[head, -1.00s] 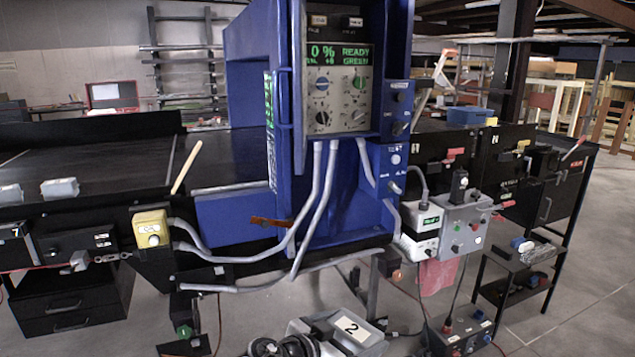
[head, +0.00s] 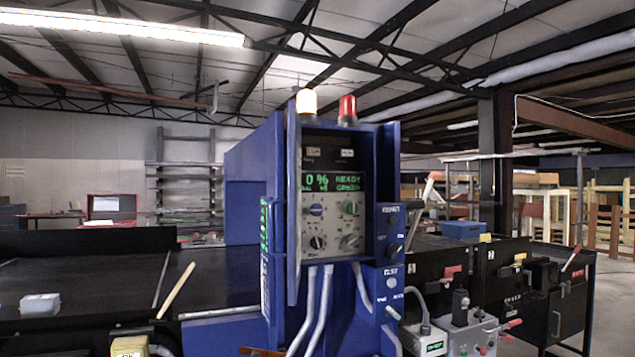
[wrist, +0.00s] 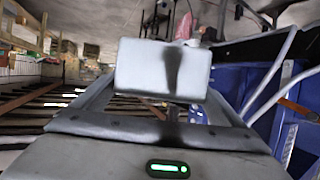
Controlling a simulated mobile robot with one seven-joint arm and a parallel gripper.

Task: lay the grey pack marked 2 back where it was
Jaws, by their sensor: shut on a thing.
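My gripper (wrist: 163,95) shows in the wrist view, its two fingers reaching forward from a grey body with a green light. It is shut on a pale grey pack (wrist: 132,68), which sits across the fingertips with a dark shadow down its face. No number shows on the side of the pack in view. Neither my gripper nor the held pack is in the head view now. Another grey pack (head: 40,305) lies on the dark conveyor belt (head: 90,275) at the left of the head view.
A blue detector housing (head: 285,215) stands over the belt, its panel reading 0 % READY GREEN. A wooden stick (head: 176,290) leans up beside the belt. Black cabinets (head: 440,270) and a grey control box (head: 475,335) stand at the right. Grey cables hang in front of the housing.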

